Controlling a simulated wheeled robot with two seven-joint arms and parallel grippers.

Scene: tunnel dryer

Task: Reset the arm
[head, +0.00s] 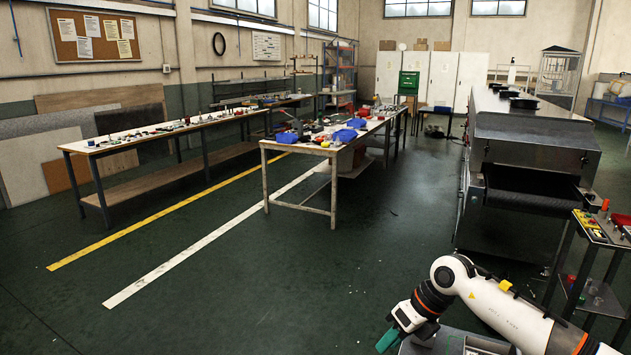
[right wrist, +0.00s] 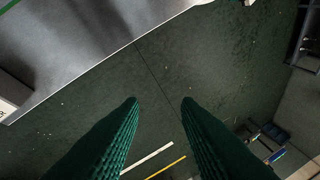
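My right arm comes in from the lower right of the head view, white with orange rings, bent at the elbow. My right gripper (head: 388,340) has green fingers and is low at the bottom edge, beside my grey base. In the right wrist view the two ribbed green fingers (right wrist: 160,105) stand apart with only dark floor between them. The right gripper is open and empty. My left arm and gripper are not in view.
A cluttered worktable (head: 300,147) is mid-scene, and a long bench (head: 110,143) is at the left. The green floor (head: 270,275) between is clear.

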